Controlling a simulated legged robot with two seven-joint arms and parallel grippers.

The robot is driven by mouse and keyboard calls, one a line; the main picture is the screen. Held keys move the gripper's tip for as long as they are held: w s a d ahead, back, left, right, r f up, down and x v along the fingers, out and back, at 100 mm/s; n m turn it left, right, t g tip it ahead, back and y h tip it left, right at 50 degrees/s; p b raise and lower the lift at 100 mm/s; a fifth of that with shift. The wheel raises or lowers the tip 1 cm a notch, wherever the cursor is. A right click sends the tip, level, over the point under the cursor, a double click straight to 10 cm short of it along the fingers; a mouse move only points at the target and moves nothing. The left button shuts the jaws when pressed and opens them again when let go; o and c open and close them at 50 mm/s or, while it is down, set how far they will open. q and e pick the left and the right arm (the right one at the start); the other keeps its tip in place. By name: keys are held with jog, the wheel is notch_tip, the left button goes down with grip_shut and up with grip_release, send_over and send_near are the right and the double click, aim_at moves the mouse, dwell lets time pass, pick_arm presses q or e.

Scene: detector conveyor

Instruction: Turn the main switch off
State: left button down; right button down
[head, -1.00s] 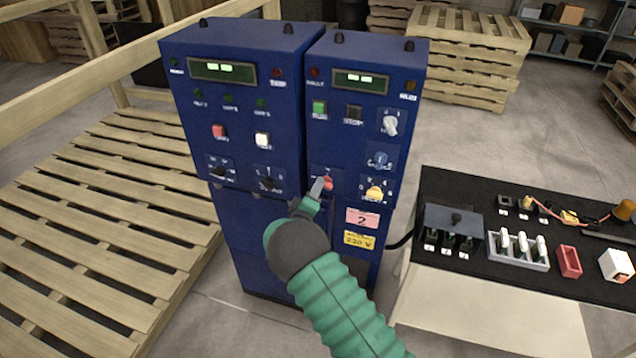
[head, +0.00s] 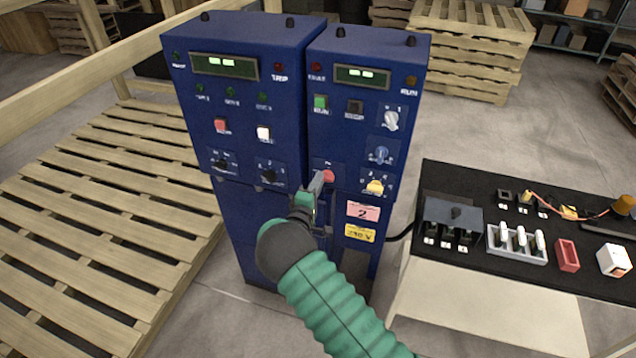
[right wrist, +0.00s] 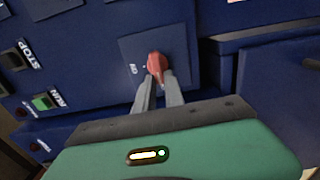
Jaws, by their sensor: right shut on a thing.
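The main switch is a red rotary knob (head: 327,176) low on the front of the right blue cabinet (head: 350,130). In the right wrist view the red knob (right wrist: 157,66) sits on a square blue plate, with lettering beside it too small to read surely. My right gripper (head: 318,184) reaches up to it from below. In the right wrist view its two grey fingers (right wrist: 159,88) are at the knob's sides, shut on it. The fingers cover part of the knob. My left gripper is not in view.
The cabinet front also has a green RUN button (head: 320,102), a dark STOP button (head: 354,107), grey and blue knobs and a yellow knob (head: 375,187). A black-topped table (head: 470,275) with several small parts stands right. A wooden pallet (head: 100,220) lies left.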

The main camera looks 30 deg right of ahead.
jog(key=shift+w+a, duration=0.1)
jog(key=c, duration=1.8)
grip_release()
jog(key=o, duration=0.4)
jog(key=shift+w+f, duration=0.15)
jog(key=shift+c, duration=0.2)
jog(key=b+v, duration=0.1)
jog(key=v, duration=1.5)
jog(key=shift+s+a, duration=0.25)
jog(key=shift+s, duration=0.1)
